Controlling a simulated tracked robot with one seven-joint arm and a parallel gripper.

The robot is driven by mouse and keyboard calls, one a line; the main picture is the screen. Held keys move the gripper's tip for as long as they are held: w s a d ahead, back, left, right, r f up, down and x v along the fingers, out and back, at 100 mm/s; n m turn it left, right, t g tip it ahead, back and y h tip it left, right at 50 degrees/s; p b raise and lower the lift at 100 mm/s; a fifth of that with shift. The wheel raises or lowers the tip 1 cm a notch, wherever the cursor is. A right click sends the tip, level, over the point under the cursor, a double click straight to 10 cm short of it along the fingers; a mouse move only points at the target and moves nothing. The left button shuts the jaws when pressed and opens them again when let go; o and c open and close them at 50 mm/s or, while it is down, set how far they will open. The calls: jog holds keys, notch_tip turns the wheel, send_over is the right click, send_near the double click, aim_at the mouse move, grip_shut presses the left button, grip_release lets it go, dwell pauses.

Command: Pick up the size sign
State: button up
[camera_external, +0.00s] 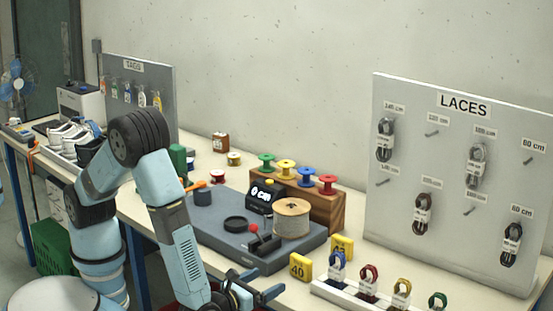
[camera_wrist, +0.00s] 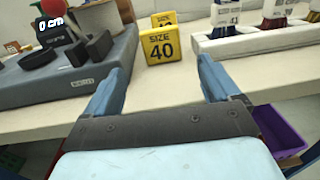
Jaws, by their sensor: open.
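The yellow size sign (camera_wrist: 161,46) reading "SIZE 40" stands upright on the table in the wrist view, ahead of and between my fingers. It also shows in the external view (camera_external: 299,267), right of the grey machine base. My gripper (camera_wrist: 155,80) is open and empty, its blue fingers pointing toward the sign with a gap before it. In the external view my gripper (camera_external: 257,287) is low near the table's front edge. A second yellow sign (camera_external: 342,246) stands behind the first and is partly hidden in the wrist view (camera_wrist: 163,19).
The grey machine base (camera_wrist: 60,75) lies left of the sign. A white rack (camera_wrist: 262,39) with coloured laces stands on the right. The worktable (camera_wrist: 155,100) is clear in front of the sign. A purple bin (camera_wrist: 278,131) is below the table edge.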

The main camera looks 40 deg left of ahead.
aim_at(298, 264)
jog(key=w, duration=1.3)
jog(key=shift+w+d, duration=0.35)
jog(key=shift+d, duration=0.05)
jog(key=c, duration=0.8)
notch_tip(298, 264, up, 10)
jog(key=shift+r, duration=0.1)
jog(key=w+r+m+g+h, duration=0.4)
jog(key=w+r+m+h, duration=0.3)
jog(key=r+h, duration=0.5)
jog(key=shift+y, duration=0.7)
jog(key=shift+w+a+r, duration=0.15)
jog(key=shift+w+a, duration=1.05)
jog(key=shift+a, duration=0.05)
jog(key=shift+w+a+r, duration=0.1)
jog(key=shift+w+a, duration=1.1)
jog(key=shift+a, duration=0.05)
